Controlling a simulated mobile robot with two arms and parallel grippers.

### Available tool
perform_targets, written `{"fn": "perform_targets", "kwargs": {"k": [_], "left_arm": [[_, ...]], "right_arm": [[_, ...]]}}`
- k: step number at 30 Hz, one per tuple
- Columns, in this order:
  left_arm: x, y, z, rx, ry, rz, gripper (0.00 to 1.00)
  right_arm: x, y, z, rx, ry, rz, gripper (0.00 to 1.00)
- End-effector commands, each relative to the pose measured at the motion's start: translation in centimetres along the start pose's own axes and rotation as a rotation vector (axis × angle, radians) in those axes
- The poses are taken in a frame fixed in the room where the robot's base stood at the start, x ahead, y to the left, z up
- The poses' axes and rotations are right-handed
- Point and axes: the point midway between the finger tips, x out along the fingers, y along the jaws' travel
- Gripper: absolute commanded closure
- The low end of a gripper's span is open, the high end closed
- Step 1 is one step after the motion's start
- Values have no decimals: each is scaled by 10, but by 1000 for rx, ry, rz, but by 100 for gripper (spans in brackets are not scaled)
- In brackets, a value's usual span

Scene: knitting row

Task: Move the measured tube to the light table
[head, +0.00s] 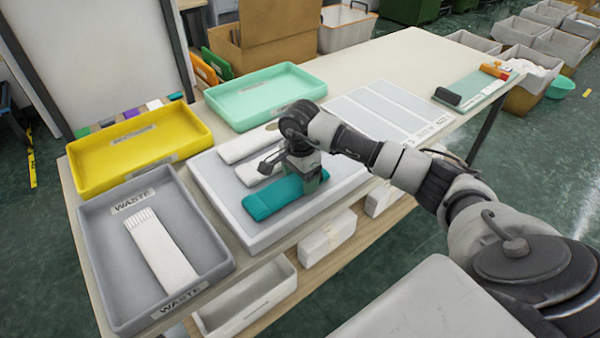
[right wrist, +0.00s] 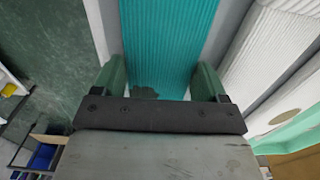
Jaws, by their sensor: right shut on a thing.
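A teal ribbed knitted tube (head: 270,198) lies flat at the front of a raised white slab (head: 238,215), which looks like the light table. My right gripper (head: 312,180) reaches down over the tube's right end and is shut on it. In the right wrist view, the teal tube (right wrist: 168,42) runs away between the two green fingers of the gripper (right wrist: 155,82). I cannot tell whether the tube touches the slab all along. Two white tubes (head: 247,146) lie behind it on the slab, partly hidden by my gripper. My left gripper is not in view.
A grey waste tray (head: 205,235) holding a white tube (head: 160,250), a yellow tray (head: 85,178) and an empty mint tray (head: 265,96) stand around the slab. A white laned board (head: 375,108) lies behind my arm. A green mat (head: 480,88) is at the right edge.

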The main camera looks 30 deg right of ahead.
Motion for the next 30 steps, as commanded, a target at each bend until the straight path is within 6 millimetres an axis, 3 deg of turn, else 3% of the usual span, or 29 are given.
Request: {"fn": "perform_targets", "kwargs": {"k": [9, 10, 15, 25, 30], "left_arm": [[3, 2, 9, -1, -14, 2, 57], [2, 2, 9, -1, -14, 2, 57], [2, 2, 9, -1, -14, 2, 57], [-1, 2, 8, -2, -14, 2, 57], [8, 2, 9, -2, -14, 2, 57]], "right_arm": [[4, 0, 0, 0, 1, -2, 53], [3, 0, 0, 0, 1, -2, 24], [2, 0, 0, 0, 1, -1, 1], [-2, -1, -1, 0, 1, -2, 1], [-27, -1, -1, 0, 3, -7, 1]]}}
